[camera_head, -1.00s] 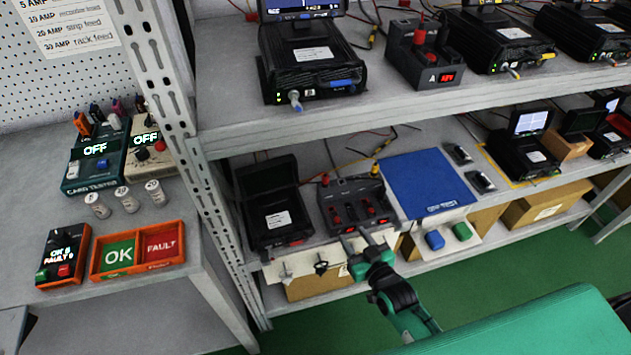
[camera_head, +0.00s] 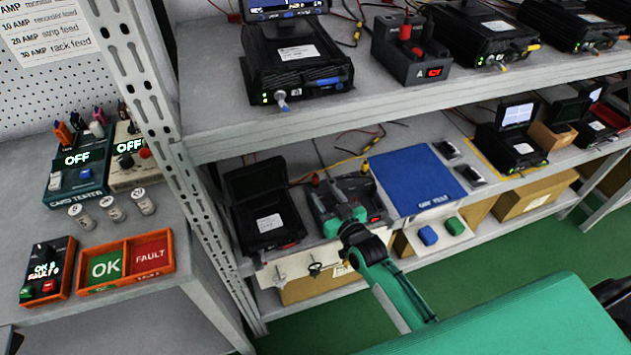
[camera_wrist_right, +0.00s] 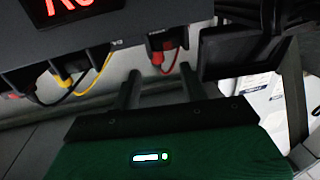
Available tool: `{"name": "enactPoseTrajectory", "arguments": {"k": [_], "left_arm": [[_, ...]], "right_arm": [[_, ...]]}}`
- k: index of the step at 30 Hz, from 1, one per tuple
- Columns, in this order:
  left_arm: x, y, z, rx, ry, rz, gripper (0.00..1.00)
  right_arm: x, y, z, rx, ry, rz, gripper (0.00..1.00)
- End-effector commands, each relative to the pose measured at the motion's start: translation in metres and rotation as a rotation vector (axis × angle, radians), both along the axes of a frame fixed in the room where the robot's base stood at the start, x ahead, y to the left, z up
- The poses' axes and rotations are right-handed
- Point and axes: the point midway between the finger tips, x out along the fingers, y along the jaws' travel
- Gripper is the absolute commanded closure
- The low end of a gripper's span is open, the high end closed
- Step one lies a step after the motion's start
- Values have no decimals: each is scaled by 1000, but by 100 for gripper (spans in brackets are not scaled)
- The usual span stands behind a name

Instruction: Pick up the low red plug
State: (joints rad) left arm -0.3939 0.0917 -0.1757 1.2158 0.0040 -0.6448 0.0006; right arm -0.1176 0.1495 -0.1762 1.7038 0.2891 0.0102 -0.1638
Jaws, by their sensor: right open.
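A red plug (camera_wrist_right: 157,57) shows in the right wrist view, at the front of a dark holder on the lower shelf. My right gripper (camera_wrist_right: 160,76) is open, with its two fingers apart and pointing toward this plug; nothing is between the fingertips. In the head view my right gripper (camera_head: 348,205) reaches over the dark panel box (camera_head: 322,205) on the lower shelf and hides much of its face. A red plug (camera_head: 315,180) shows at that box's back left. I cannot tell from the head view whether the fingers touch anything. My left gripper is not in view.
A black open case (camera_head: 268,222) stands left of the box, a blue mat (camera_head: 415,180) right of it. The rack upright (camera_head: 150,90) is at left. The upper shelf edge (camera_head: 400,120) runs above the arm. Yellow and black cables (camera_wrist_right: 92,75) hang near the fingers.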

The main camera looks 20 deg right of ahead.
Motion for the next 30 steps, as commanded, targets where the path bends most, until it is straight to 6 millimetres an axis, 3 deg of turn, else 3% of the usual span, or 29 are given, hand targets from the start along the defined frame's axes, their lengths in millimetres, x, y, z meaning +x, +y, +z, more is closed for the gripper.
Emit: {"name": "enactPoseTrajectory", "arguments": {"k": [10, 20, 27, 30], "left_arm": [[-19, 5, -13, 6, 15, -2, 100], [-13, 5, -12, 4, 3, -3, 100], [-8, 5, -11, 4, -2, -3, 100], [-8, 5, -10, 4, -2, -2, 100]], "right_arm": [[43, 4, 5, 1, 0, 0, 56], [49, 5, 5, 1, 0, 0, 56], [49, 5, 5, 0, 0, 0, 97], [49, 5, 5, 0, 0, 0, 99]]}}
